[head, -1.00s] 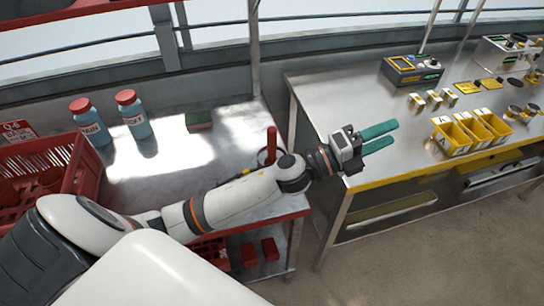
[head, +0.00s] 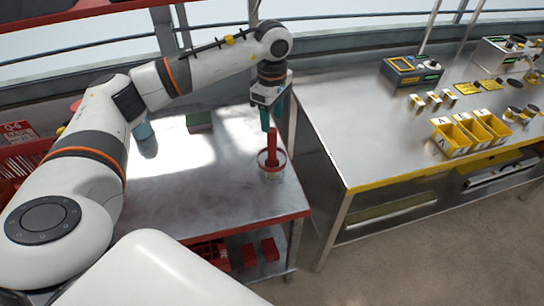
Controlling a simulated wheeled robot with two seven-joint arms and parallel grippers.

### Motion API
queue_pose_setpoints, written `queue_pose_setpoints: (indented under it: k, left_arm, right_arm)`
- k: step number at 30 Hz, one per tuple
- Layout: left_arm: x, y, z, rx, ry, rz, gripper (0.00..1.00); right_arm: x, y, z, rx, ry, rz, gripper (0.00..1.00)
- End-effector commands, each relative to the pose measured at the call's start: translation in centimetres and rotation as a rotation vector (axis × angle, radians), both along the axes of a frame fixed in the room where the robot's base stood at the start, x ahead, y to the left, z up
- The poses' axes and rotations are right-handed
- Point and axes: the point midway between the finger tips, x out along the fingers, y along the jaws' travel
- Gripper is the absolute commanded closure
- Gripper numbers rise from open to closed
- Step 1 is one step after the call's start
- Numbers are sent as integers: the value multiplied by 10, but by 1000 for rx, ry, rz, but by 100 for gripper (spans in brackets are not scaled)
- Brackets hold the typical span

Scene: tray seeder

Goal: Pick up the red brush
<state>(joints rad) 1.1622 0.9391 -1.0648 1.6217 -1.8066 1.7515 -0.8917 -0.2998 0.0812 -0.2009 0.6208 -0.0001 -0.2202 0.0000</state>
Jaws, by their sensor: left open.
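The red brush (head: 272,145) stands upright in a small round holder (head: 272,172) near the right side of the left metal table (head: 215,210). My left gripper (head: 271,119) points down just above the brush's top end. Its two green fingers are apart, one on the left and one on the right, with nothing seen between them. I cannot tell whether the fingertips touch the brush. My right gripper is out of the picture.
A green and red block (head: 199,122) lies at the table's back. A second table with yellow bins (head: 452,139) stands to the right across a gap.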

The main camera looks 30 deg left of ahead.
Motion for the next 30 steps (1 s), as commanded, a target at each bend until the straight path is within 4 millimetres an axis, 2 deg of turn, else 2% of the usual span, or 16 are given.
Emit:
queue_pose_setpoints:
  k: [6, 14, 21, 30]
  left_arm:
    - [0, -1, -36, -3, 3, 1, 51]
    - [-1, -1, -56, -4, 4, 0, 51]
    - [-1, -2, -91, -6, 2, 0, 51]
    - [0, -1, -99, -6, 0, 0, 51]
  right_arm:
    - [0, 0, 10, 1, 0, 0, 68]
    - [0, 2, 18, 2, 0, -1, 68]
    - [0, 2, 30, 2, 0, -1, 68]
    - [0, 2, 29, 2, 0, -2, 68]
